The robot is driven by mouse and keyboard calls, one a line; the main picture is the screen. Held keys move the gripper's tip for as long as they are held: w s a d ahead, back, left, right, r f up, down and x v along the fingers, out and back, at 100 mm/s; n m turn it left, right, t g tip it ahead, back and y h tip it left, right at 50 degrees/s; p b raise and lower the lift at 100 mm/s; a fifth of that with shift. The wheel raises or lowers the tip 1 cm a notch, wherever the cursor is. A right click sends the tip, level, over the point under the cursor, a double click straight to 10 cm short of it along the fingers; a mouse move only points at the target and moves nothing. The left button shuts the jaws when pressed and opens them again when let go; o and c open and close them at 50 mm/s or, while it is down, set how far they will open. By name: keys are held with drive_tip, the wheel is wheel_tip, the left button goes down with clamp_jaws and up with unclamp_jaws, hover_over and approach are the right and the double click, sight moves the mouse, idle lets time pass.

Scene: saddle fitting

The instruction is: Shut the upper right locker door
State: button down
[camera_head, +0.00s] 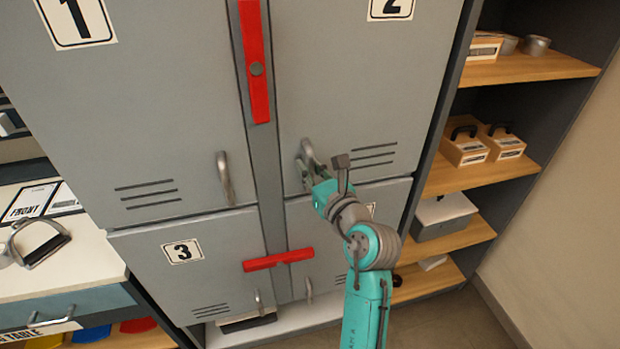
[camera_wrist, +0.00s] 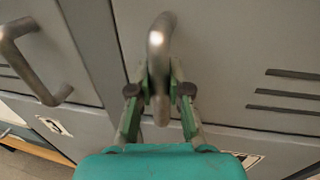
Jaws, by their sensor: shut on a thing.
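The upper right locker door (camera_head: 365,85) is grey, bears the number 2 and has vent slots at its lower right. It looks flush or nearly flush with the frame; a small gap cannot be ruled out. Its metal handle (camera_head: 306,152) is at the lower left of the door. My gripper (camera_head: 309,172) is at this handle. In the wrist view, my gripper (camera_wrist: 160,90) is shut on the curved handle (camera_wrist: 161,40), with one finger on each side. My arm hides part of the lower right locker door (camera_head: 325,245).
A red latch bar (camera_head: 254,60) stands upright on the post between doors 1 and 2. Another red bar (camera_head: 278,260) lies across the lower doors. Door 1 (camera_head: 150,110) looks shut. Shelves with boxes (camera_head: 465,148) stand at right, and a worktable (camera_head: 70,270) at left.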

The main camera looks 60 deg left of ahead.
drive_tip(key=shift+a, duration=0.15)
drive_tip(key=c, duration=1.1)
unclamp_jaws()
drive_tip(key=shift+a, duration=0.15)
drive_tip(key=d, duration=1.2)
drive_tip(key=shift+s, duration=0.3)
